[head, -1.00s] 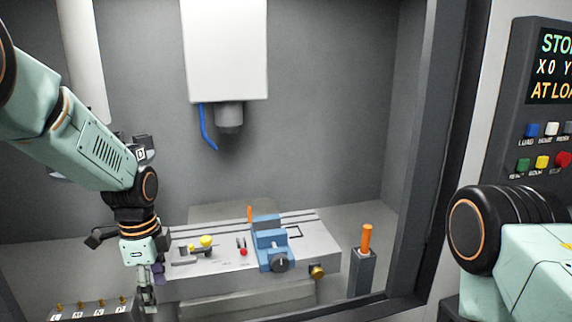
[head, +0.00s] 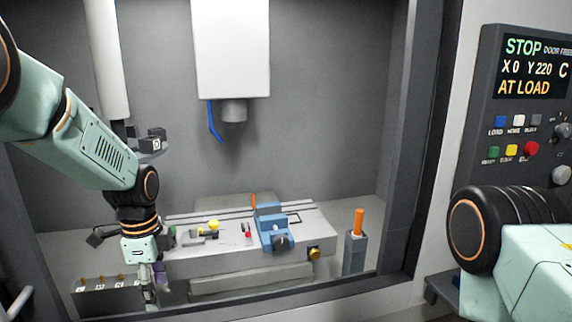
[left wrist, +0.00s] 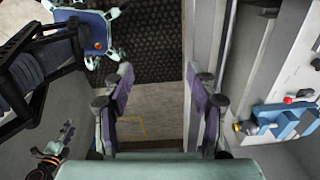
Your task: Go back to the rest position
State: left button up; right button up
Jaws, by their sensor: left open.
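My left gripper (head: 152,285) hangs down at the left of the head view, in front of the left end of the machine table. In the left wrist view my left gripper (left wrist: 163,110) has its two purple-padded fingers apart, with nothing between them. Floor and a dark mat show beyond the fingers. My right arm shows at the right edge of the head view, but its gripper is out of the frame.
The machine table (head: 210,262) carries a blue vise (head: 272,230). An orange-handled tool stands in a grey holder (head: 355,250). A labelled rack (head: 105,288) is left of my gripper. The control panel (head: 530,110) is at right. The white spindle housing (head: 232,50) hangs above.

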pick_arm(q)
notch_tip(320, 180, down, 10)
jog(key=w+d+n+t+b, duration=0.1)
jog(key=d+n+t+b, duration=0.2)
jog(key=n, duration=0.6)
jog(key=s+f+n+t+b, duration=0.1)
jog(key=s+f+n+b, duration=0.2)
jog(key=f, duration=0.4)
jog(key=s+f+n+b, duration=0.2)
jog(key=s+f, duration=0.4)
jog(key=s+f+n+g+b, duration=0.2)
jog(key=s+f+g+b, duration=0.2)
jog(key=s+f+b, duration=1)
jog(key=s+f, duration=0.9)
jog(key=s, duration=0.4)
jog(key=shift+f+b, duration=0.2)
jog(key=shift+b, duration=0.2)
